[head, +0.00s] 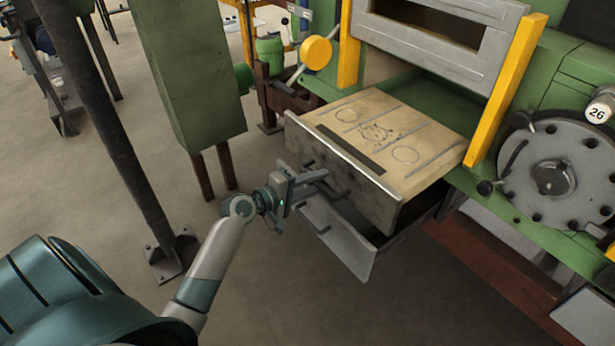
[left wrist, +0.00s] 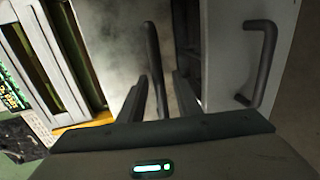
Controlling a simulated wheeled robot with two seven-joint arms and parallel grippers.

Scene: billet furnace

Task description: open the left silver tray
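A silver tray with a smudged metal front (head: 345,175) and a tan, marked top juts out below the furnace opening. Its front fills the middle of the left wrist view (left wrist: 110,50). My left gripper (head: 318,183) is at this front. In the left wrist view a dark handle bar (left wrist: 153,55) stands between its two open fingers (left wrist: 158,92); I cannot tell whether either finger touches it. A lower silver tray (head: 343,245) sits beneath, its own dark handle (left wrist: 265,65) apart from the gripper. My right gripper is not in view.
A round grey hand wheel (head: 555,178) is on the green furnace body at the right. Yellow posts (head: 510,85) flank the opening. A green cabinet (head: 190,75) and a dark pole (head: 110,130) stand left of the arm. The floor (head: 270,300) in front is clear.

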